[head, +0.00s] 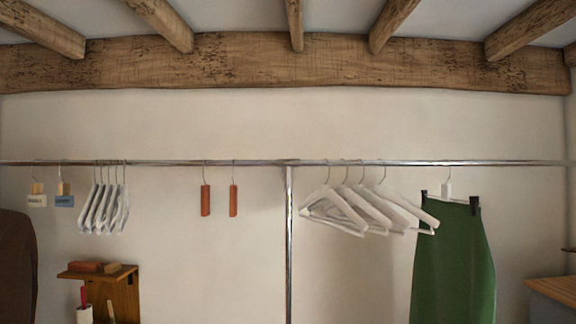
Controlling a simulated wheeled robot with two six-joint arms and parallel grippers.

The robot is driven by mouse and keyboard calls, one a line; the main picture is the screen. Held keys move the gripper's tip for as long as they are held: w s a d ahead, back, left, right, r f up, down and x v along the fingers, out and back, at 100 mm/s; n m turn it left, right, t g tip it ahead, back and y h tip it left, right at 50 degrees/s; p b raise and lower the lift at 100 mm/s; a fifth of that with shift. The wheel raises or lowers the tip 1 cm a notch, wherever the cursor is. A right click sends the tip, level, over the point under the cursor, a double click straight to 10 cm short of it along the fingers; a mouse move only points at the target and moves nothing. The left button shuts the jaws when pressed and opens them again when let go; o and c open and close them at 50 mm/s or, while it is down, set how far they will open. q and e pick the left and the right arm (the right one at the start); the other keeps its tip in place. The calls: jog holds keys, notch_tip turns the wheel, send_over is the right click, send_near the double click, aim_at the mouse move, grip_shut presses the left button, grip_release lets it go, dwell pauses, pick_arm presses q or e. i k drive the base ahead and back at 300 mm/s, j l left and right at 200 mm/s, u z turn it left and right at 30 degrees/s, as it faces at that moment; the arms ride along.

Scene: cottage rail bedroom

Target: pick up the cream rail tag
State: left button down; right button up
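The cream rail tag (37,201) hangs from a hook on the metal rail at the far left of the head view. It is a small cream card with dark lettering too small to read, below a tan wooden block (38,188). A similar blue tag (64,201) hangs just to its right, close beside it. Neither of my grippers shows in the head view.
The metal rail (250,162) spans the wall, with an upright post (289,240). White hangers (103,208), two reddish wooden blocks (205,200), more white hangers (365,210) and a green skirt (455,262) hang from it. A brown garment (17,268) is below left, near a small wooden shelf (122,290).

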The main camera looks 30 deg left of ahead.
aim_at(37, 198)
jog(key=u, duration=0.4)
jog(key=j+u, duration=0.1)
jog(key=u, duration=0.75)
jog(key=j+u, duration=0.1)
jog(key=u, duration=1.2)
jog(key=i+j, duration=0.05)
